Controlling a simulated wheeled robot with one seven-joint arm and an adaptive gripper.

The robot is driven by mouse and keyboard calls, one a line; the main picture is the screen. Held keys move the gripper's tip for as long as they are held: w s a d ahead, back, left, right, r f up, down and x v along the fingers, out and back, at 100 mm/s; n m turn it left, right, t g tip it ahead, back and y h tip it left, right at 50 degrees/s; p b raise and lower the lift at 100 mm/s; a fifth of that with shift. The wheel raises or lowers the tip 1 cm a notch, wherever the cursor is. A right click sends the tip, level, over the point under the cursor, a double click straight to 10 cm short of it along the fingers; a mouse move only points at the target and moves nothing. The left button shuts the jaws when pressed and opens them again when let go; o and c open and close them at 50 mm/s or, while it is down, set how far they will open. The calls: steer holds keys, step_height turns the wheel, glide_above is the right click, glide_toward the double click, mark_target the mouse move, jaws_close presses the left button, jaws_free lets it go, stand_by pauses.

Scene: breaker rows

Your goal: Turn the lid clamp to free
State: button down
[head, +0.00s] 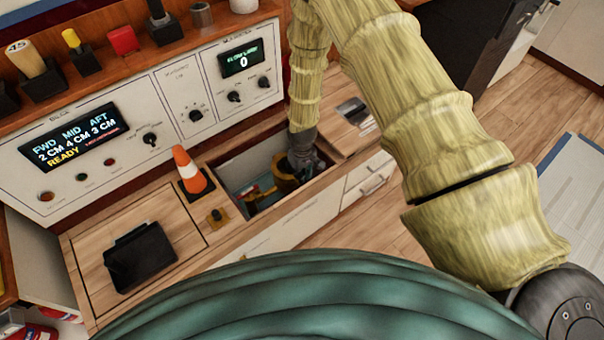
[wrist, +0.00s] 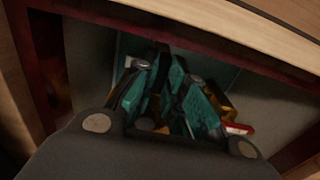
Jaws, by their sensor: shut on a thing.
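A small amber-and-black fitting (head: 217,217), which looks like the lid clamp, sits on the wooden counter beside the square wooden lid (head: 185,222) in the head view. Its turned position is too small to read. My gripper (head: 300,165) reaches down into the open bin (head: 250,163), to the right of and apart from this fitting. It is shut on an orange-brown thing (head: 284,178), mostly hidden by the fingers. In the wrist view my gripper (wrist: 160,105) has its teal-padded fingers inside the bin, with a golden piece (wrist: 221,100) beside them.
An orange-and-white cone (head: 190,168) stands between the lid and the bin. A black tablet-like item (head: 140,257) lies on the lid. A control panel (head: 130,150) with displays and knobs rises behind. The bin's walls stand close around my gripper.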

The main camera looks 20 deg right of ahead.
stand_by(0.3)
steer(key=c, duration=1.5)
jaws_free()
step_height(320, 180, up, 12)
